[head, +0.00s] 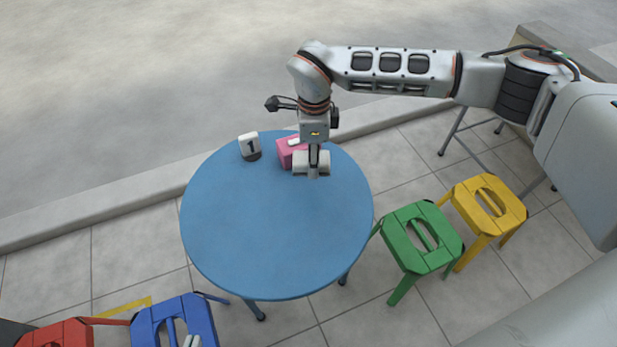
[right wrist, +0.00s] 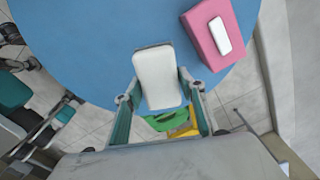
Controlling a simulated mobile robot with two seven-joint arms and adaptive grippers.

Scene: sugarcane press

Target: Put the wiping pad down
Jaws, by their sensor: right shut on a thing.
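The wiping pad is a white, rounded rectangular block. In the right wrist view the pad (right wrist: 160,75) sits between the two fingers of my right gripper (right wrist: 158,92), which is shut on it. In the head view the pad (head: 303,166) is at the far right part of the blue round table (head: 270,235), below my right gripper (head: 313,172). I cannot tell whether the pad touches the tabletop. Of my left gripper (head: 191,341), only the tips show at the bottom edge, over the blue stool; its jaw state is unclear.
A pink box (head: 287,150) with a white top patch stands close beside the pad. The table's middle and front are clear. Green (head: 422,238), yellow (head: 488,205), blue (head: 175,320) and red (head: 58,335) stools stand around.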

